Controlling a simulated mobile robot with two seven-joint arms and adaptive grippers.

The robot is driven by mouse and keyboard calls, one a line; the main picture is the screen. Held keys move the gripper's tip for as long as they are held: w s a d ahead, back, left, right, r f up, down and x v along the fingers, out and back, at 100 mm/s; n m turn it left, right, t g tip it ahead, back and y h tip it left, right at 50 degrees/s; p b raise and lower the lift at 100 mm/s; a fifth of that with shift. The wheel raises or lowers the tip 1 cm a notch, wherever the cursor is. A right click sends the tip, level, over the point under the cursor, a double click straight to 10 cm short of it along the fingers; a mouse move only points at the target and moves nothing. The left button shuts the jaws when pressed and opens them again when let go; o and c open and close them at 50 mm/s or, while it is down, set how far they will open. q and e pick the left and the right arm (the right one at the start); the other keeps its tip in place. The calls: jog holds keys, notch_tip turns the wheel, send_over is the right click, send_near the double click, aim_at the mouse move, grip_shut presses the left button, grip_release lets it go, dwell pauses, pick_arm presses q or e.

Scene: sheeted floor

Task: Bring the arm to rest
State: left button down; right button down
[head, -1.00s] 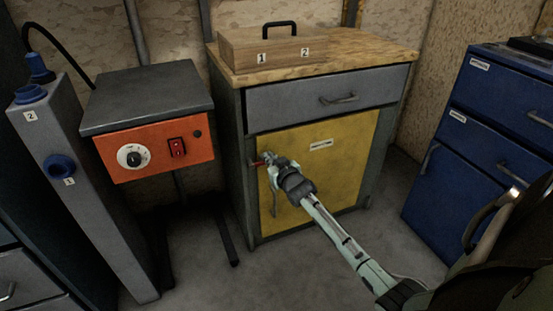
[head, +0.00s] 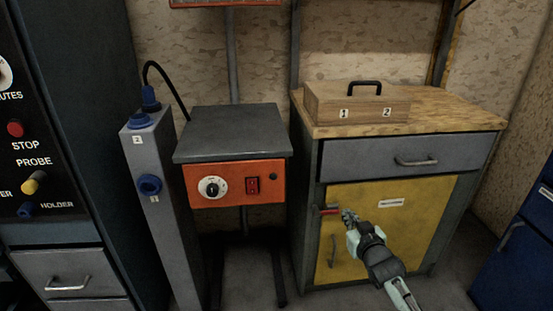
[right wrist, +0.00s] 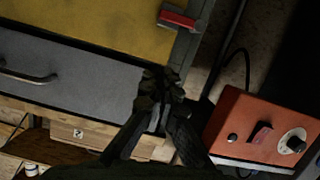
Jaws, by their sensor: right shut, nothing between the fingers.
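My right arm reaches in from the lower right in the head view. Its gripper (head: 347,215) is shut and empty, in front of the yellow cabinet door (head: 408,226), just right of the red latch (head: 329,211). The door looks closed, with a grey handle (head: 333,251) below the latch. In the right wrist view the shut gripper (right wrist: 160,82) appears over the grey drawer front (right wrist: 75,80); the red latch (right wrist: 178,19) is apart from the fingers, above them in the picture. My left gripper is not in view.
A wooden box (head: 357,103) stands on the cabinet's wooden top (head: 450,113). An orange-fronted unit (head: 235,183) and a grey post with blue sockets (head: 160,210) are to the left. A black control panel (head: 30,130) is far left, blue drawers (head: 525,240) far right.

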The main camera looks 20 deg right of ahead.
jog(key=shift+f, duration=0.1)
jog(key=s+a+f+n+g+y, duration=0.1)
jog(key=s+a+f+g, duration=0.3)
jog(key=s+f, duration=0.6)
jog(key=s+a+f+n+g, duration=0.1)
jog(key=s+a+f+g, duration=0.3)
jog(key=s+f, duration=0.7)
jog(key=s+a+f+n+g+y, duration=0.1)
jog(key=s+a+f+g, duration=0.3)
jog(key=s+f, duration=0.6)
jog(key=shift+s+a+f+n+y, duration=0.15)
jog(key=shift+s+a+n+y, duration=0.2)
jog(key=shift+a, duration=0.7)
